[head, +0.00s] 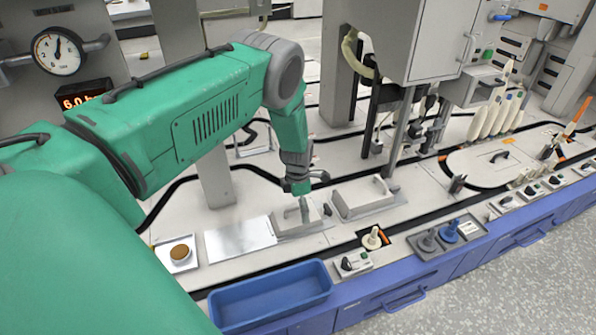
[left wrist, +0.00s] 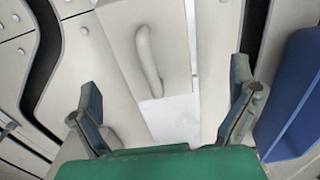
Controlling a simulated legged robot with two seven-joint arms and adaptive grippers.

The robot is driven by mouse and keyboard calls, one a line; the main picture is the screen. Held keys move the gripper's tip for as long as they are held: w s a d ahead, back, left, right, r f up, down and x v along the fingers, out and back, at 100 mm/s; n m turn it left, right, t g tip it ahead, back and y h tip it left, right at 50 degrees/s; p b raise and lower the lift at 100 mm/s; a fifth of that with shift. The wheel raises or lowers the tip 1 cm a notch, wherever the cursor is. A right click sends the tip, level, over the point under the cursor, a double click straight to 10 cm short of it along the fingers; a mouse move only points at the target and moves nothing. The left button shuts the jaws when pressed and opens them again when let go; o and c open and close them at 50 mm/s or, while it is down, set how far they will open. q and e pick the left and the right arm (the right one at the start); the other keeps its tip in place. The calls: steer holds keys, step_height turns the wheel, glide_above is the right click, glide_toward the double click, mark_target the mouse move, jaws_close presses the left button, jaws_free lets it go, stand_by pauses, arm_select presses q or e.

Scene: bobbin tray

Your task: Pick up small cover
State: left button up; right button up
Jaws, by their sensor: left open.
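The small cover (head: 290,224) is a light grey plate with an upright grey bar handle, lying on the bench left of a larger grey box-like cover (head: 365,197). My left gripper (head: 304,186) is directly above the small cover, pointing down. In the left wrist view the cover (left wrist: 168,30) and its curved handle (left wrist: 148,62) lie ahead of my left gripper (left wrist: 165,106). Its two fingers are wide apart, with nothing held. The handle lies between the fingers' lines, a little beyond the tips. My right gripper is not in view.
A bright metal plate (head: 240,239) lies left of the cover. A blue tray (head: 271,297) sits at the bench's front edge; its side shows in the wrist view (left wrist: 298,95). A grey post (head: 214,165) stands behind my arm. A cabinet (head: 425,40) hangs at the back right.

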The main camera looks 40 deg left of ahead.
mark_target(297, 214)
arm_select(q)
steer(key=shift+a+f, duration=0.25)
steer(key=shift+f, duration=0.35)
steer(key=f+b, duration=0.2)
steer(key=f, duration=0.1)
steer(key=f+b, duration=0.1)
steer(key=shift+w+a+f, duration=0.2)
steer(key=shift+a+f, duration=0.05)
steer(key=shift+f, duration=0.2)
steer(key=shift+d, duration=0.1)
steer(key=c, duration=1.4)
